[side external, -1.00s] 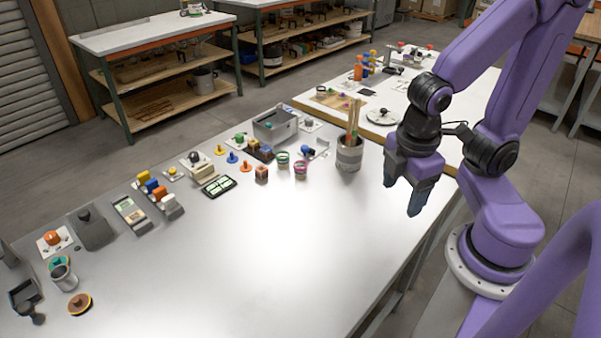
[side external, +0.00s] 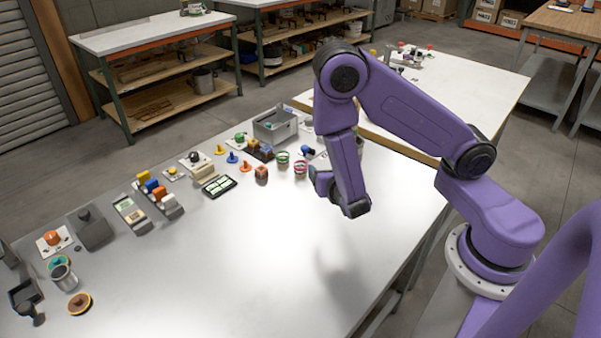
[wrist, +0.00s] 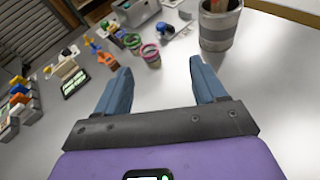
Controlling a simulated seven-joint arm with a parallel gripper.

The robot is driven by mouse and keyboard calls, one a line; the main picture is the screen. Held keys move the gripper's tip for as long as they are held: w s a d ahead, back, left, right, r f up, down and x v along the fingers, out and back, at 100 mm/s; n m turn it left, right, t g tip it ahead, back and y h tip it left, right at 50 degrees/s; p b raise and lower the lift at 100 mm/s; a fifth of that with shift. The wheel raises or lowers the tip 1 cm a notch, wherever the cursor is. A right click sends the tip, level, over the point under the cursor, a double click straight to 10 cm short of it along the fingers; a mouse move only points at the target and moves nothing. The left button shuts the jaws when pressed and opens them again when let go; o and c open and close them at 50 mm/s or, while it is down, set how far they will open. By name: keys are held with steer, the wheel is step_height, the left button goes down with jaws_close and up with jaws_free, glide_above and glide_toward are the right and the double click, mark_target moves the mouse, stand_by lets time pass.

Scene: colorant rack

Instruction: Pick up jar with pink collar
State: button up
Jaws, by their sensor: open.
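The jar with the pink collar (side external: 300,168) stands upright on the table, just left of my gripper in the side view. In the wrist view the jar (wrist: 150,55) is beyond the fingertips, slightly left of the middle between them. My gripper (wrist: 160,67) is open and empty, its blue fingers spread wide. In the side view my arm largely hides the gripper. A similar jar with a green collar (side external: 283,159) stands close behind and left of the pink one.
A grey pot with wooden sticks (wrist: 219,25) stands to the right in the wrist view. The front of the table (side external: 230,270) is clear.

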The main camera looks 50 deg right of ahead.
step_height(320, 180, down, 3)
steer(key=n+y, duration=0.2)
glide_toward(298, 164)
steer(key=shift+w+d+f+t, duration=0.3)
steer(key=shift+w+d+f, duration=0.2)
steer(key=shift+d+f, duration=0.3)
steer(key=shift+w+a+r+x, duration=0.1)
steer(key=shift+x, duration=1.3)
steer(key=shift+w+a+r+x, duration=0.1)
steer(key=shift+x, duration=1.35)
steer(key=c, duration=1.1)
